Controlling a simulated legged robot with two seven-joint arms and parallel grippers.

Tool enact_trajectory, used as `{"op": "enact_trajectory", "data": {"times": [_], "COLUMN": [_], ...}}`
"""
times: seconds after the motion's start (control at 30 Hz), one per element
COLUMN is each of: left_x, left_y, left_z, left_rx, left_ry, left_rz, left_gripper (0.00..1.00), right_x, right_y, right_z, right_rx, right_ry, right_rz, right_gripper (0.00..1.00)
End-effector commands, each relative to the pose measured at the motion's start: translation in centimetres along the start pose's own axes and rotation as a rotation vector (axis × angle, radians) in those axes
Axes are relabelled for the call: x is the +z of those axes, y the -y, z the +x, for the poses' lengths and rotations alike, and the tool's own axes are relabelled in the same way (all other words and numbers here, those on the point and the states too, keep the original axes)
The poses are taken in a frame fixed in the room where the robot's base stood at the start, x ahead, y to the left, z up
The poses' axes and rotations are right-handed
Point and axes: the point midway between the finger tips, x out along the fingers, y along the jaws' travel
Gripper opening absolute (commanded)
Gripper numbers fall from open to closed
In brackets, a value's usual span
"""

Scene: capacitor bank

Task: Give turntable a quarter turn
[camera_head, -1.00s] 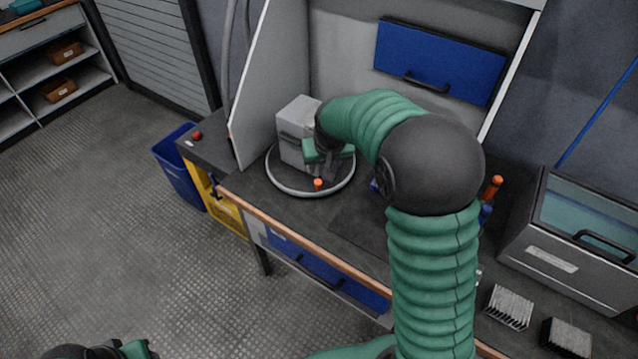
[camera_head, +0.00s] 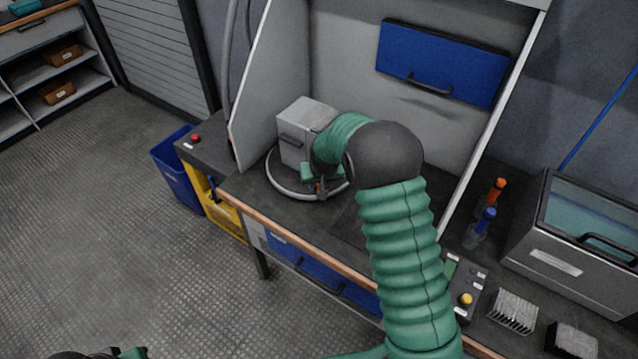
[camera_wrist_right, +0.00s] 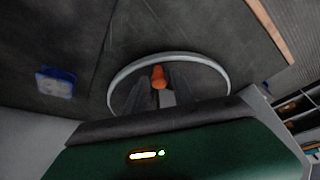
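The turntable (camera_head: 293,193) is a dark round plate with a pale grey rim on the workbench. It also shows in the right wrist view (camera_wrist_right: 222,76). A grey box with a handle (camera_head: 305,115) stands on it. A short orange peg (camera_wrist_right: 159,77) rises near the front of the plate. My right gripper (camera_head: 320,182) is low over the plate in front of the box, its dark fingers on either side of the peg with gaps showing. My arm hides part of the plate and box. My left gripper (camera_head: 130,354) barely shows at the bottom edge; its fingers are unclear.
A grey side panel (camera_head: 268,85) stands left of the turntable. To the right are orange- and blue-topped bottles (camera_head: 483,222), a control box with a yellow button (camera_head: 466,299), heat sinks (camera_head: 513,311) and a glass-topped case (camera_head: 575,245). The bench's front edge is wooden.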

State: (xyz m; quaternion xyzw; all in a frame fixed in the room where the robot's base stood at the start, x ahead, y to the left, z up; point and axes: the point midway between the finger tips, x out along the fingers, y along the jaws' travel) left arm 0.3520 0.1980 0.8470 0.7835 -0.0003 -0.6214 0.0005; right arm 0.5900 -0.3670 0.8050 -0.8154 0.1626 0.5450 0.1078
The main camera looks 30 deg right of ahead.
Motion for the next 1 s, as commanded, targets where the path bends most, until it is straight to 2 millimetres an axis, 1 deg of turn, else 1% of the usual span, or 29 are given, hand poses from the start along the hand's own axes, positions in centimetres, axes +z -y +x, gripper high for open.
{"op": "enact_trajectory", "data": {"times": [0.03,0.2,1.0], "left_x": [0.0,0.0,0.01], "left_y": [0.0,-0.01,-0.01], "left_z": [0.0,0.0,0.01], "left_rx": [0.0,0.0,0.0], "left_ry": [0.0,0.0,0.0], "left_rz": [0.0,0.0,0.0], "left_gripper": [0.36,0.36,0.36], "right_x": [0.0,-0.01,-0.02], "right_y": [-0.02,-0.01,-0.09], "right_z": [0.0,0.01,0.04], "right_rx": [0.0,0.0,0.002], "right_ry": [0.0,0.0,0.0], "right_rz": [0.0,0.0,0.001], "right_gripper": [0.22,0.0,0.0]}}
